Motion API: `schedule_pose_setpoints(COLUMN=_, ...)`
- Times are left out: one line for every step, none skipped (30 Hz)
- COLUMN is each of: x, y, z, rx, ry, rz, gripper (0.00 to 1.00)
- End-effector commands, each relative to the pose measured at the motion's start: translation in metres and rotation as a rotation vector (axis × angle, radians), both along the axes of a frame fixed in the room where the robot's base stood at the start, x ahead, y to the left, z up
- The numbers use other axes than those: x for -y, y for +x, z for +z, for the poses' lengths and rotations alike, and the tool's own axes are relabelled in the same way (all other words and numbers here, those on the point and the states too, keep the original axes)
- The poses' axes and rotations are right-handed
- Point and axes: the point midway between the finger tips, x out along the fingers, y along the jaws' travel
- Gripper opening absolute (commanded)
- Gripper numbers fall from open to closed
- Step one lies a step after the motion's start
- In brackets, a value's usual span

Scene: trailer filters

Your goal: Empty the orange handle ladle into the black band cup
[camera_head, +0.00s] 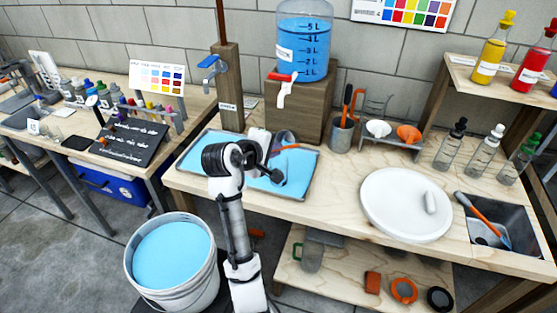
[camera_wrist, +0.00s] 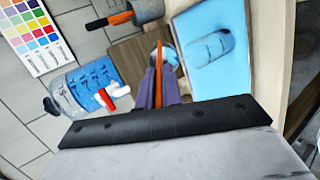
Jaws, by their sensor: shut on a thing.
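My gripper (camera_wrist: 160,88) is shut on the orange handle (camera_wrist: 159,62) of the ladle, which stands out between its purple fingers in the wrist view. A rounded bowl shape with pale blue in it shows just beyond the fingers; I cannot tell how full it is. In the head view my gripper (camera_head: 272,168) is over the blue-filled tray (camera_head: 212,133), with the orange handle (camera_head: 287,149) beside it. A clear, cup-like vessel (camera_wrist: 212,47) shows within the tray's outline. I cannot make out a black band on it, so cannot tell whether it is the black band cup.
A blue water dispenser (camera_head: 303,45) with a red-and-white tap stands on a wooden block behind the tray. A utensil pot (camera_head: 342,133) and a small bowl rack stand to the right, then a white round board (camera_head: 395,205). A bucket of blue liquid (camera_head: 140,285) stands in front, left.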

Motion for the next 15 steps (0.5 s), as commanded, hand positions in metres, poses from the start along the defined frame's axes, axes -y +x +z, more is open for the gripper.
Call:
schedule_pose_setpoints(x=-0.0003, y=-0.0008, z=-0.0005, rx=0.004, ry=-0.003, rz=0.000, gripper=0.00)
schedule_pose_setpoints(x=-0.0003, y=-0.0012, z=-0.0007, rx=0.006, ry=-0.005, rz=0.000, gripper=0.00)
schedule_pose_setpoints(x=-0.0004, y=-0.0016, z=-0.0009, rx=0.010, ry=-0.007, rz=0.000, gripper=0.00)
schedule_pose_setpoints(x=-0.0004, y=-0.0019, z=-0.0012, rx=0.012, ry=-0.008, rz=0.000, gripper=0.00)
schedule_pose_setpoints(x=-0.0004, y=-0.0023, z=-0.0014, rx=0.014, ry=-0.009, rz=0.000, gripper=0.00)
schedule_pose_setpoints(x=-0.0005, y=-0.0028, z=-0.0018, rx=0.017, ry=-0.011, rz=0.000, gripper=0.00)
schedule_pose_setpoints(x=-0.0006, y=-0.0032, z=-0.0021, rx=0.019, ry=-0.013, rz=0.000, gripper=0.00)
schedule_pose_setpoints(x=-0.0005, y=-0.0036, z=-0.0024, rx=0.021, ry=-0.014, rz=0.000, gripper=0.00)
schedule_pose_setpoints(x=-0.0006, y=-0.0041, z=-0.0028, rx=0.023, ry=-0.015, rz=0.000, gripper=0.00)
schedule_pose_setpoints(x=-0.0007, y=-0.0045, z=-0.0030, rx=0.026, ry=-0.017, rz=0.000, gripper=0.00)
schedule_pose_setpoints(x=-0.0008, y=-0.0049, z=-0.0034, rx=0.028, ry=-0.018, rz=0.000, gripper=0.00)
schedule_pose_setpoints(x=-0.0009, y=-0.0054, z=-0.0036, rx=0.031, ry=-0.020, rz=0.000, gripper=0.00)
schedule_pose_setpoints(x=-0.0010, y=-0.0058, z=-0.0038, rx=0.034, ry=-0.021, rz=0.001, gripper=0.00)
schedule_pose_setpoints(x=-0.0012, y=-0.0062, z=-0.0039, rx=0.036, ry=-0.023, rz=0.001, gripper=0.00)
schedule_pose_setpoints(x=-0.0012, y=-0.0067, z=-0.0041, rx=0.039, ry=-0.025, rz=0.001, gripper=0.00)
